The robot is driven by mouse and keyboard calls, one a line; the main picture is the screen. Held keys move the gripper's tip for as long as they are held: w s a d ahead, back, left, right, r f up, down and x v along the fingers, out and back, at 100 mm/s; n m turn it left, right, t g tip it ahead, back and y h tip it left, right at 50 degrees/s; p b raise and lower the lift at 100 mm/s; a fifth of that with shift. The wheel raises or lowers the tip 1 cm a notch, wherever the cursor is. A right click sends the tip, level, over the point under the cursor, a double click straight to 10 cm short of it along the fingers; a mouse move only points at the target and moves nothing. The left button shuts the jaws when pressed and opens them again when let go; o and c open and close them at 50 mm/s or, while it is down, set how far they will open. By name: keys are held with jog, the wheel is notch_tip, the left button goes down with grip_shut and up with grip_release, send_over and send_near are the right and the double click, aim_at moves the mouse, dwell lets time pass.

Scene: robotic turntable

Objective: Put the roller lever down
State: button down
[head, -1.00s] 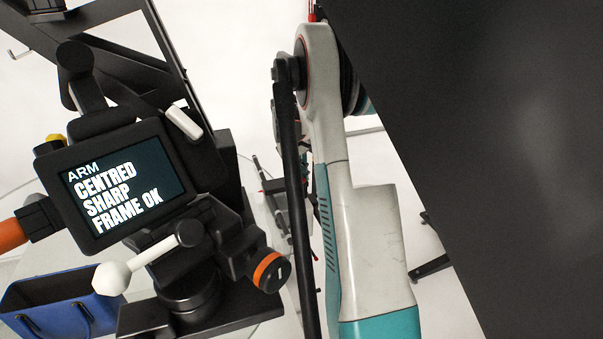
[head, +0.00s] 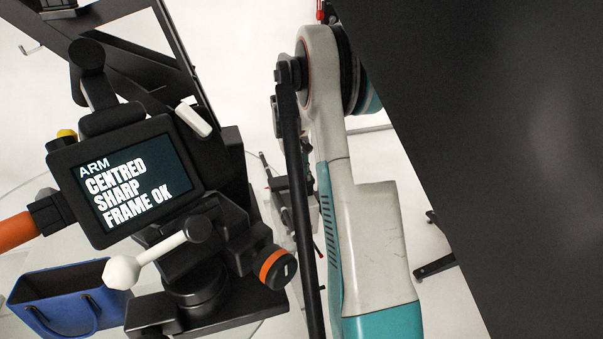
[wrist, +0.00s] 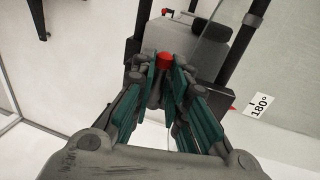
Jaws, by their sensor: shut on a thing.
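In the wrist view my gripper (wrist: 163,80) has its green-padded fingers closed toward each other at the tips. They are shut on a small piece with a red end (wrist: 164,59), which I take to be the roller lever. Most of the piece is hidden between the fingers. Beyond the tips is a grey block with dark upright posts; I cannot tell whether the held piece touches it. In the head view my arm stands in the middle, and I cannot make out the gripper or the lever clearly.
A large dark panel (head: 480,150) fills the right. The wrist view shows a "180°" label (wrist: 260,105) on a pale surface.

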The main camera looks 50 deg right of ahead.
jog(key=c, duration=1.7)
grip_release()
jog(key=shift+w+a, duration=0.1)
jog(key=shift+o, duration=0.2)
jog(key=shift+r, duration=0.1)
notch_tip(320, 180, up, 12)
jog(key=w+a, duration=0.1)
jog(key=a, duration=0.1)
jog(key=shift+f, duration=0.25)
